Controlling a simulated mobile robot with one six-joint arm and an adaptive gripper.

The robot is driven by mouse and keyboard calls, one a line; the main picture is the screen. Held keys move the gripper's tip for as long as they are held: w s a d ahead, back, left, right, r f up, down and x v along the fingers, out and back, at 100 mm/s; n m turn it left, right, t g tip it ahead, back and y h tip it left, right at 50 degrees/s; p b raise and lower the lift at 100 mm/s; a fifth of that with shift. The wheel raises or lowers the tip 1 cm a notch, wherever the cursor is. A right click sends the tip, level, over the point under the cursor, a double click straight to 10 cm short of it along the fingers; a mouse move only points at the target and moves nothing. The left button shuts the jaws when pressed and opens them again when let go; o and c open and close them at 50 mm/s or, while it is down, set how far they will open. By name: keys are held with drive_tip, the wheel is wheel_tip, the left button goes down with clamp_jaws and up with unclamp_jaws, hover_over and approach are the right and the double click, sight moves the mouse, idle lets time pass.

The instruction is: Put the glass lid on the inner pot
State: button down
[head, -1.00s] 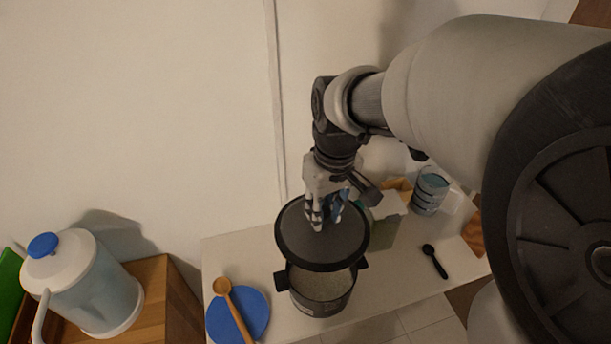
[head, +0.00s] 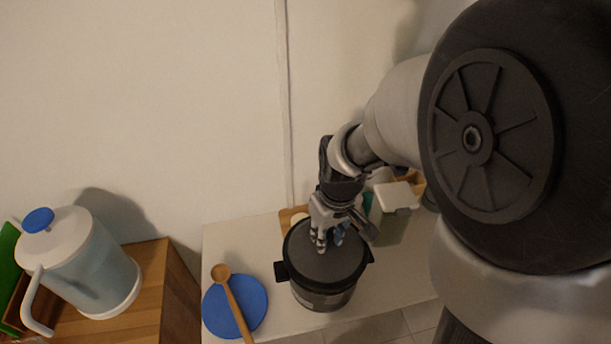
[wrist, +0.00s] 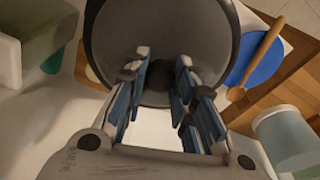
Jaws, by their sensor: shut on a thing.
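The glass lid (head: 308,264) is a round dark disc, level or nearly so, over the mouth of the inner pot (head: 325,301). The pot is dark with two side handles and stands on the white table. The lid covers its opening; I cannot tell whether the rim is touching or a little above.
A blue plate (head: 250,300) with a wooden spoon (head: 237,308) lies left of the pot. A white-lidded box (head: 396,196) stands behind it to the right. A large pitcher (head: 84,262) stands on a wooden surface (head: 172,290) at far left.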

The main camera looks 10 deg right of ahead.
sight(327, 246)
wheel_tip(327, 246, down, 4)
drive_tip(key=shift+s+f+b, duration=0.1)
drive_tip(key=shift+f+b, duration=0.05)
drive_tip(key=shift+b, duration=0.5)
drive_tip(key=c, duration=1.3)
unclamp_jaws()
drive_tip(key=shift+c, duration=0.2)
drive_tip(key=shift+r, duration=0.5)
wheel_tip(327, 246, up, 11)
drive_tip(key=s+p, duration=0.1)
drive_tip(key=p, duration=0.3)
drive_tip(key=s+r+m+t, duration=0.1)
drive_tip(key=s+r, duration=0.2)
drive_tip(key=s, duration=0.1)
drive_tip(key=s+r+m+t, duration=0.1)
drive_tip(key=s+r, duration=0.2)
drive_tip(key=s, duration=0.2)
drive_tip(key=s+r+m+t, duration=0.1)
drive_tip(key=s+r, duration=0.2)
drive_tip(key=s, duration=0.1)
drive_tip(key=shift+s+r, duration=0.25)
drive_tip(key=shift+s, duration=0.15)
